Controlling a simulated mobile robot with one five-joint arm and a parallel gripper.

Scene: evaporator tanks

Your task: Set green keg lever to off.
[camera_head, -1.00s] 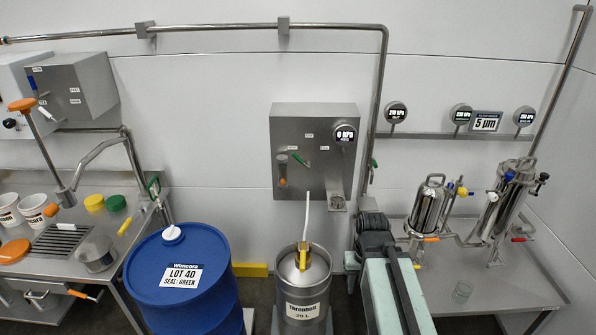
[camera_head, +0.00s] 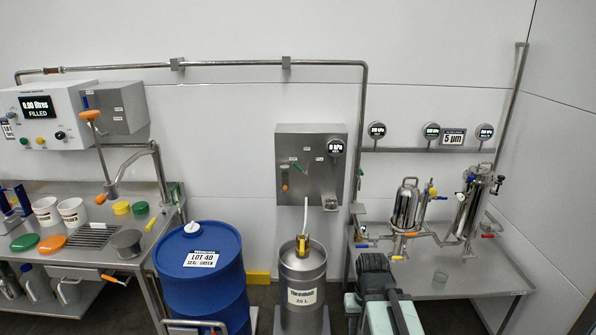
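A grey steel panel box (camera_head: 330,195) is on the wall above a steel keg (camera_head: 303,268) labelled Thrombolt, 20 L. A small green lever (camera_head: 299,168) on the box's face slants down to the right. An orange-tipped part (camera_head: 285,186) is left of it. The box's small labels are too blurred to read. A pale hose (camera_head: 305,218) runs from the box down to the yellow fitting on the keg's top. My folded dark and pale green arm shows at the bottom, right of the keg. I cannot make out my gripper's fingers.
A blue drum (camera_head: 205,275) stands left of the keg. A steel bench (camera_head: 85,258) with tubs and lids is at the left, with a white control box (camera_head: 55,115) above. Steel filter housings (camera_head: 407,207) stand on the right-hand table (camera_head: 485,275).

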